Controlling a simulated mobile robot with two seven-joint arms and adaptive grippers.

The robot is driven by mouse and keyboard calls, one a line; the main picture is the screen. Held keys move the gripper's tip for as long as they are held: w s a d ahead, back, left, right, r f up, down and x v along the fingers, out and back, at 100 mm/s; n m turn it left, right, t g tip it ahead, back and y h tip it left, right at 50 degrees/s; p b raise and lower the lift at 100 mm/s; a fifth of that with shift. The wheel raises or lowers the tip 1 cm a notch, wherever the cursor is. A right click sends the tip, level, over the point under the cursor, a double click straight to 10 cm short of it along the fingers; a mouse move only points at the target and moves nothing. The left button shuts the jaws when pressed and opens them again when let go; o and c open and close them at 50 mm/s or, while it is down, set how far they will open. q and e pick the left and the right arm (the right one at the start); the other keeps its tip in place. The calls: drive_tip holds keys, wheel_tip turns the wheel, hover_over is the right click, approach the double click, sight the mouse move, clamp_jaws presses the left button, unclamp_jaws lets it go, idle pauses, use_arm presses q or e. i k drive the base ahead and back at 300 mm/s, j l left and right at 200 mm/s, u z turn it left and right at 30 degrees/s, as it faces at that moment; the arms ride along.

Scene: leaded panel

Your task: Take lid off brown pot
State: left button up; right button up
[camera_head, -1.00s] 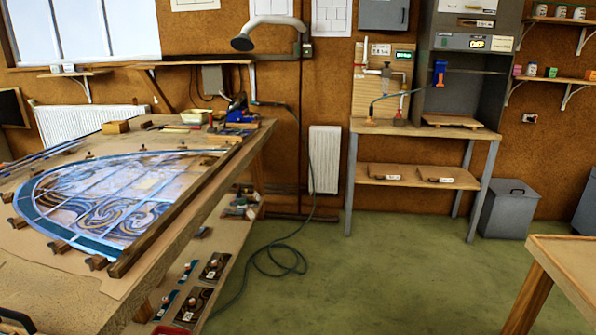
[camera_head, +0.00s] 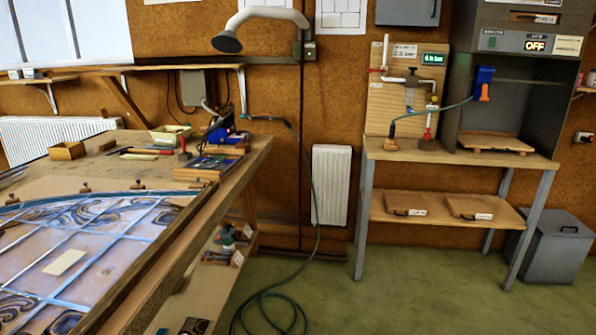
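I cannot make out a brown pot with a lid in this view. Neither of my grippers is in view. Small dark containers (camera_head: 228,243) stand on the shelf under the left workbench, too small to tell whether any is a lidded pot.
The workbench (camera_head: 225,205) at left bears a leaded glass panel (camera_head: 95,245), a small wooden box (camera_head: 67,150) and tools. A hose (camera_head: 318,200) hangs to the floor and coils there. A side table (camera_head: 470,155) and a grey bin (camera_head: 556,250) stand at right.

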sight(242, 143)
drive_tip(key=i+u, duration=0.1)
drive_tip(key=i, duration=0.75)
drive_tip(key=i+l+u, duration=0.1)
drive_tip(key=i, duration=0.7)
drive_tip(key=l, duration=0.1)
